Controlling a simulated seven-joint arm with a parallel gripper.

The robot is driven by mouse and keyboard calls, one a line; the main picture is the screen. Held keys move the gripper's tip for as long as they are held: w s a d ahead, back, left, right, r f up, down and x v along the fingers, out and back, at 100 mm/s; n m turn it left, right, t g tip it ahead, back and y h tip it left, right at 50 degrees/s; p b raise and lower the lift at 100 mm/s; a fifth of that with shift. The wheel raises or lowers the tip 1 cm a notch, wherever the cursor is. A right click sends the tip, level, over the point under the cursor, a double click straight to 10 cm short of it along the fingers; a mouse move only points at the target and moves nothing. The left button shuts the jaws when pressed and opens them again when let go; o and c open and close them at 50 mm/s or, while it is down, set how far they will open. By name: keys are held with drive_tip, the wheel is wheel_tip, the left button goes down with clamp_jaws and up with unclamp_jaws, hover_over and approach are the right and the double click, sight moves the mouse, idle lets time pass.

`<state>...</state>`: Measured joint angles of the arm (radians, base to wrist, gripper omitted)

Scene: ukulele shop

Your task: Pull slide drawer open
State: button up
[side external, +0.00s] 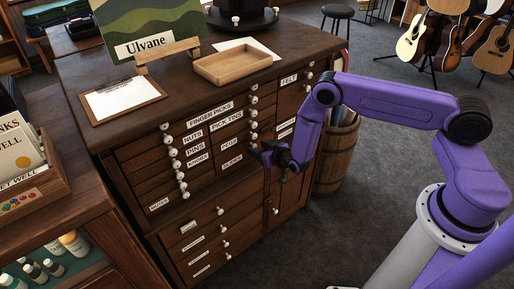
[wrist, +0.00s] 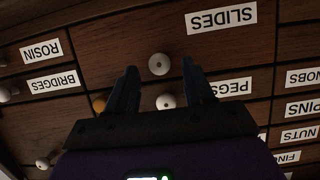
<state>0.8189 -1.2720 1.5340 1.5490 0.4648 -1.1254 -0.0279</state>
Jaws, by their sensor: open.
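The slides drawer shows in the side view with its label (side external: 232,162) low in the middle column of the dark wooden cabinet. Its front looks flush with its neighbours. In the wrist view, which is turned over, the "SLIDES" drawer front (wrist: 262,38) is at the top with a round white knob (wrist: 159,64) left of the label. My gripper (wrist: 160,66) is open, its two dark fingers on either side of that knob in the picture; I cannot tell whether they touch it. In the side view my gripper (side external: 256,150) is close to the drawer front and hides the knob.
A pegs drawer knob (wrist: 165,101) sits close by, between the fingers in the wrist view. A wooden tray (side external: 233,66) and clipboard (side external: 121,100) lie on the cabinet. A barrel (side external: 336,158) stands to its right.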

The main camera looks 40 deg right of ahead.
drive_tip(key=shift+x, duration=0.85)
drive_tip(key=shift+c, duration=0.4)
clamp_jaws()
drive_tip(key=s, duration=2.4)
drive_tip(key=shift+s, duration=0.2)
drive_tip(key=shift+o, duration=0.4)
unclamp_jaws()
drive_tip(key=shift+s, duration=0.15)
drive_tip(key=v, duration=0.7)
